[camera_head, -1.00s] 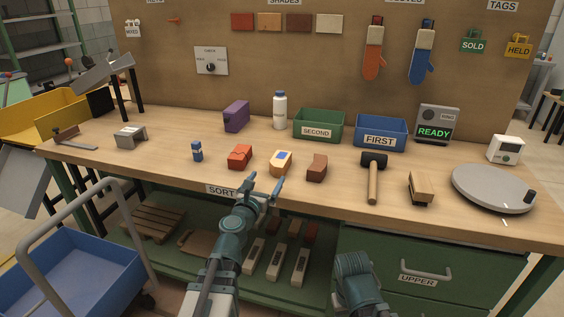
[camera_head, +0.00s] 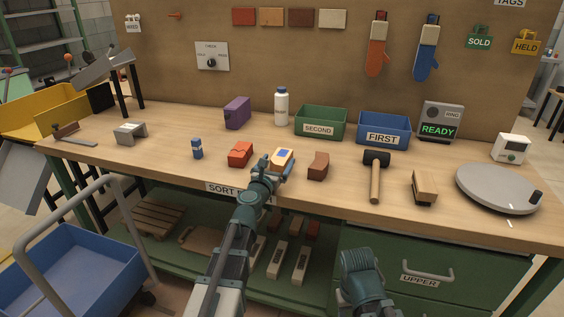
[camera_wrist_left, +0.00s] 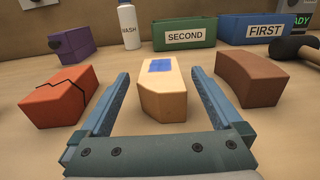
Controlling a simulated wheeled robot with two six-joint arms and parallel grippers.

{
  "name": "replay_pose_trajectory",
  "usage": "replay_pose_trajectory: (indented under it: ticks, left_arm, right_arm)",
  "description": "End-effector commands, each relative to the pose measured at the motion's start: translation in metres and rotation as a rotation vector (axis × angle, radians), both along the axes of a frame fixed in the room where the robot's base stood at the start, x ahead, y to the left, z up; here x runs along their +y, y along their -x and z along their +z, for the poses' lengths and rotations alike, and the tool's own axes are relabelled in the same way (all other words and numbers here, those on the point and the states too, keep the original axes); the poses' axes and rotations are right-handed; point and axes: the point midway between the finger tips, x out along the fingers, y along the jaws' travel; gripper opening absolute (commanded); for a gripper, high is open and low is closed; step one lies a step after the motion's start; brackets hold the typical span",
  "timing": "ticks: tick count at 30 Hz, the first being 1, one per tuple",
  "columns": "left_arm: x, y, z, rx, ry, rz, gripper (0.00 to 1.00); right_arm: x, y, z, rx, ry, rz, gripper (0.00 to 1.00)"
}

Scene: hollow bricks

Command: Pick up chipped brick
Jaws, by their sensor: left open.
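The chipped brick is the cream one (camera_head: 281,157), with a blue patch on top and a front corner cut away. It lies on the bench, and it also shows in the left wrist view (camera_wrist_left: 162,100). My left gripper (camera_head: 280,164) is open, with one finger on each side of this brick; in the left wrist view the fingers (camera_wrist_left: 158,74) show gaps to it on both sides. A red brick with a dark crack (camera_head: 240,154) lies to the left. A brown, curved brick (camera_head: 318,166) lies to the right. My right gripper's fingers do not show.
Green SECOND bin (camera_head: 319,123) and blue FIRST bin (camera_head: 383,130) stand behind the bricks. A white bottle (camera_head: 281,107) and purple block (camera_head: 237,113) stand further back. A mallet (camera_head: 376,178), a brush (camera_head: 424,187) and a round grey plate (camera_head: 497,188) are to the right.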

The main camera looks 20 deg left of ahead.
Motion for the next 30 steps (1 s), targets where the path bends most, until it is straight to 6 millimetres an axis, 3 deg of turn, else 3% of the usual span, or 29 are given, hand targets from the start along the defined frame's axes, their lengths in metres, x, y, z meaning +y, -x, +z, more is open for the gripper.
replay_pose_trajectory:
  ticks: [7,15,30]
  left_arm:
    - [-0.001,-0.031,-0.001,0.000,0.000,0.004,1.00]
    - [-0.001,-0.032,-0.001,0.000,0.000,0.005,0.98]
    - [-0.001,-0.032,-0.001,0.000,0.000,0.005,0.08]
  right_arm:
    - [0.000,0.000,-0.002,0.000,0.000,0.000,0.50]
    - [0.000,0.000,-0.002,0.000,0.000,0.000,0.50]
    - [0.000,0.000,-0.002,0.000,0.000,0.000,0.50]
